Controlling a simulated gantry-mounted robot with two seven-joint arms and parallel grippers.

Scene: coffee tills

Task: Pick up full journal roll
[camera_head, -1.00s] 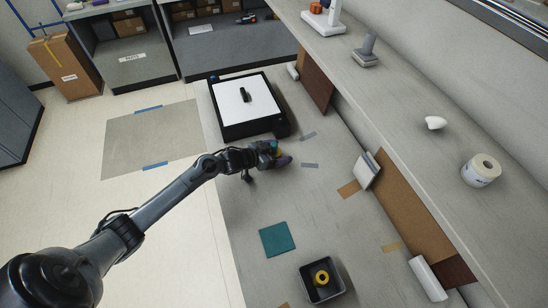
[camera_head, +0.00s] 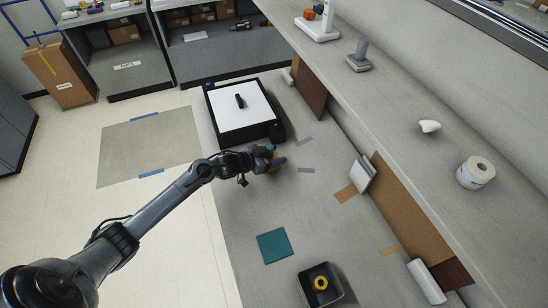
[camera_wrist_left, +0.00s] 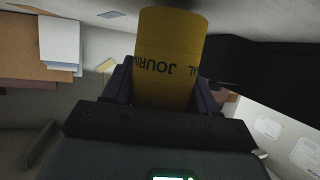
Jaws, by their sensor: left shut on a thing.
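The full journal roll (camera_wrist_left: 170,62) is a yellow cylinder with dark "JOURNAL" lettering in the left wrist view. It stands between the two fingers of my left gripper (camera_wrist_left: 163,90), which is shut on it. In the head view my left gripper (camera_head: 272,159) is over the counter near the black machine's front corner. The roll is too small and covered there to make out clearly. I cannot tell from these views how far it is above the counter. My right gripper is not in view.
A black machine with a white top (camera_head: 243,112) stands just behind my left gripper. A dark bin (camera_head: 335,297) holding a yellow ring-shaped roll (camera_head: 320,283) sits at the front. A teal mat (camera_head: 274,246) lies nearby. A raised shelf (camera_head: 400,95) runs along the right, with a white roll (camera_head: 475,172).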

